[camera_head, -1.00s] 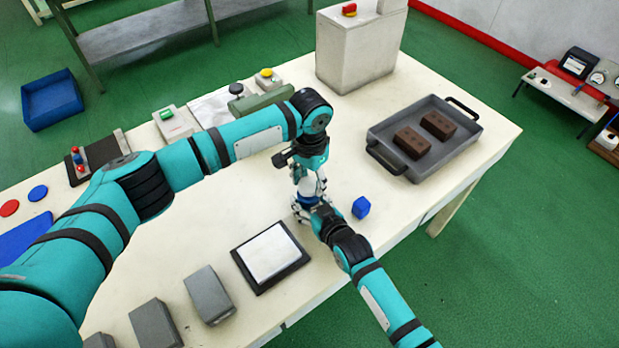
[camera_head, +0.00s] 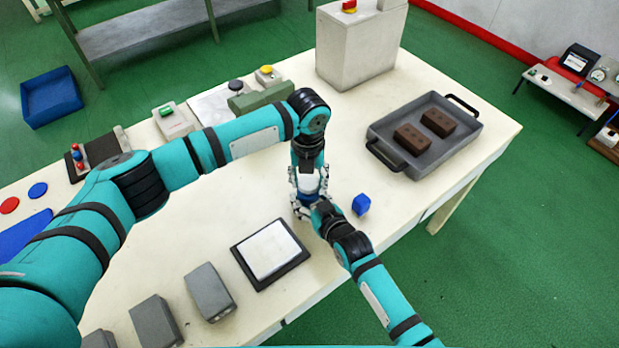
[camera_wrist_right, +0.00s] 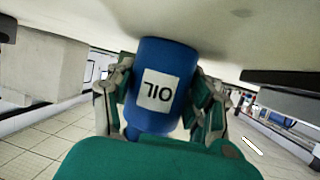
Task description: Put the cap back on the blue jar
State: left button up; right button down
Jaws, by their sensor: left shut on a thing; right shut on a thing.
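The blue jar (camera_head: 306,199) stands on the table between my two grippers. In the right wrist view the blue jar (camera_wrist_right: 165,62) fills the middle, with a white label reading OIL upside down. My right gripper (camera_head: 313,208) is shut around its side; its fingers (camera_wrist_right: 160,100) flank the jar in the wrist view. My left gripper (camera_head: 309,188) points down from above and is shut on a white piece (camera_head: 309,183), apparently the cap, directly over the jar. I cannot tell whether cap and jar are seated together; the fingers hide the joint.
A small blue block (camera_head: 361,205) lies just right of the jar. A grey tray (camera_head: 385,127) with brown bricks (camera_head: 412,138) is at the right.

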pick_arm(q)
jog(key=m, duration=0.5)
jog(key=shift+w+a, duration=0.1)
jog(key=shift+a, duration=0.05)
jog(key=m, duration=0.4)
jog(key=o, duration=0.7)
jog(key=shift+c, duration=0.2)
jog(key=shift+r, duration=2.25)
jog(key=shift+c, duration=0.3)
